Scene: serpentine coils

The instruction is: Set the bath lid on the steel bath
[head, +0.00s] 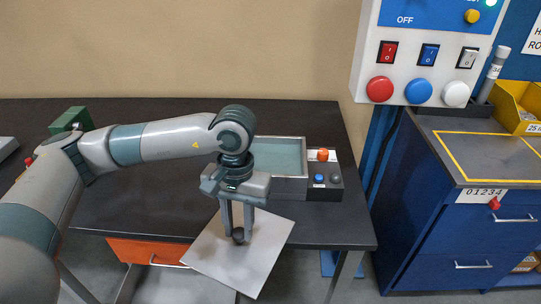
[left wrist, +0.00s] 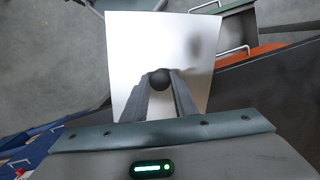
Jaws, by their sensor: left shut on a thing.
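The bath lid (head: 216,254) is a flat, light grey square plate with a dark round knob at its middle. My left gripper (head: 238,234) is shut on that knob and holds the lid in front of the table's front edge, turned at an angle to it. The left wrist view shows the lid (left wrist: 137,45) and the knob (left wrist: 160,79) between the fingers. The steel bath (head: 283,158) stands open on the dark table behind the gripper, with greenish liquid inside. My arm hides its left part. My right gripper is not in view.
A control box (head: 325,190) with an orange knob and a blue button adjoins the bath's right side. An orange drawer (head: 148,252) sits under the dark table (head: 120,205). A blue cabinet (head: 450,225) and a switch panel (head: 425,50) stand at right. The tabletop left of the bath is mostly clear.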

